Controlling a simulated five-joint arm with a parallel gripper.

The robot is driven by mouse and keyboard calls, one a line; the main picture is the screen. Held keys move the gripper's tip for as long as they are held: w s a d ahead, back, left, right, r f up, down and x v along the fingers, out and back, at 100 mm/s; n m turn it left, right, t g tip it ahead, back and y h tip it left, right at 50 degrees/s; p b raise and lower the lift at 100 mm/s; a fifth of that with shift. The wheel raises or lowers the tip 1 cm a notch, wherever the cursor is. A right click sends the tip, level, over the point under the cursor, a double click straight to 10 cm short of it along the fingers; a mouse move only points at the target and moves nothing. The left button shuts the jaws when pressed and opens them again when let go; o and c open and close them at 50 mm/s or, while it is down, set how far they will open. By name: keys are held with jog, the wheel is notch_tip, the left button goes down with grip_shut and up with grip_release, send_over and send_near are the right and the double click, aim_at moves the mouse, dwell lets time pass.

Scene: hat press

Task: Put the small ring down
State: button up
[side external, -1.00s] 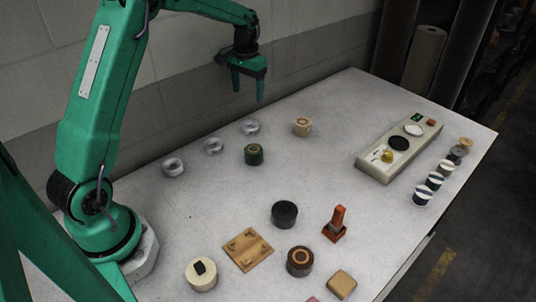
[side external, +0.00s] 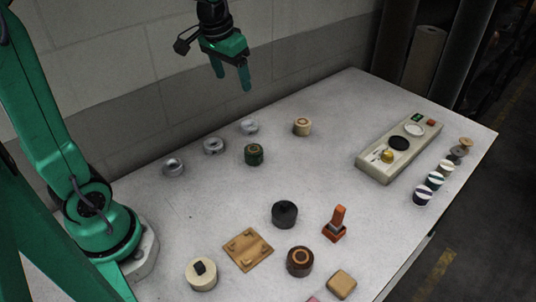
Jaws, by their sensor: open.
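My gripper (side external: 233,77) is open and empty, high above the back left of the table (side external: 345,105), with its fingers pointing down. Three grey-white rings stand in a slanting row on the table below it: one nearest the arm (side external: 173,167), one in the middle (side external: 213,146) and one at the back (side external: 249,127). I cannot tell which of them is the small ring. All three rest on the table, apart from each other and from the gripper.
A black cylinder (side external: 284,214), a wooden plate (side external: 247,250) and an orange stamp-like piece (side external: 335,224) stand in front. A beige device (side external: 398,150) is at right.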

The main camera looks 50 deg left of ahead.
jog(key=s+d+m+t, duration=0.1)
jog(key=s+d, duration=0.5)
jog(key=s, duration=0.9)
jog(key=shift+s+d+f+t, duration=0.15)
jog(key=shift+s+f+t, duration=0.2)
jog(key=shift+t, duration=0.55)
